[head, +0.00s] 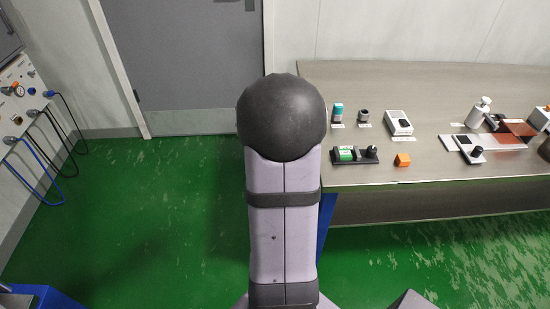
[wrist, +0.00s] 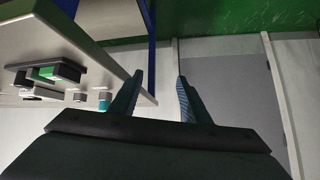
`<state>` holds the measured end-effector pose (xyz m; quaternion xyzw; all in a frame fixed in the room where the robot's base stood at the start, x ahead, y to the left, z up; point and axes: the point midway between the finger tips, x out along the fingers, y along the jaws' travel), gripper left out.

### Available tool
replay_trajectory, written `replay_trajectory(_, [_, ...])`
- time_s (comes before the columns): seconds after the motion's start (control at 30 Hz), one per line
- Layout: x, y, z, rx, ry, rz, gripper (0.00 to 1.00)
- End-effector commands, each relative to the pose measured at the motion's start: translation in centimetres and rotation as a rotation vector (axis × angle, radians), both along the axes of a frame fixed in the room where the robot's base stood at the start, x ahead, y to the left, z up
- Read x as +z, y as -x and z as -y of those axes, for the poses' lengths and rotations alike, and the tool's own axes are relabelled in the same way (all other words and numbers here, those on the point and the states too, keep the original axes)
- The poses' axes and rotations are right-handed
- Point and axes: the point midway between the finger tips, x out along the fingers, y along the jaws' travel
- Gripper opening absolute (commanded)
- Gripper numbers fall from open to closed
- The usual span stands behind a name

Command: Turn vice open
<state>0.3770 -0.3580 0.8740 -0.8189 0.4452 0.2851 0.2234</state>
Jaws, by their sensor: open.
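The vice looks to be the black-based device (head: 336,156) at the front left of the steel bench. A green and white piece (head: 346,154) sits between its black ends, and a dark knob (head: 372,151) stands at its right end. In the wrist view the vice (wrist: 68,72) shows at the left, tilted by the camera angle. My gripper (wrist: 158,82) is open and empty, its two dark fingers apart. It is well clear of the vice, with floor and door behind it. The gripper is not visible in the head view, where my arm fills the middle.
The bench (head: 430,80) also holds an orange cube (head: 402,160), a teal-capped container (head: 338,114), a grey cylinder (head: 363,116), a white device (head: 398,124) and a white bottle (head: 480,112). A grey door (head: 195,60) is behind. Cables (head: 40,175) hang at far left.

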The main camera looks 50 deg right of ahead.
Motion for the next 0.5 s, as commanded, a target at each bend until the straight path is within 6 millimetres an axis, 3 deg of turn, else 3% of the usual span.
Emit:
replay_trajectory(0.2, [-0.76,-1.16,-0.94,0.031,0.004,0.004,0.43])
replay_trajectory(0.5, [-0.83,-1.37,-1.15,0.037,0.004,0.004,0.43])
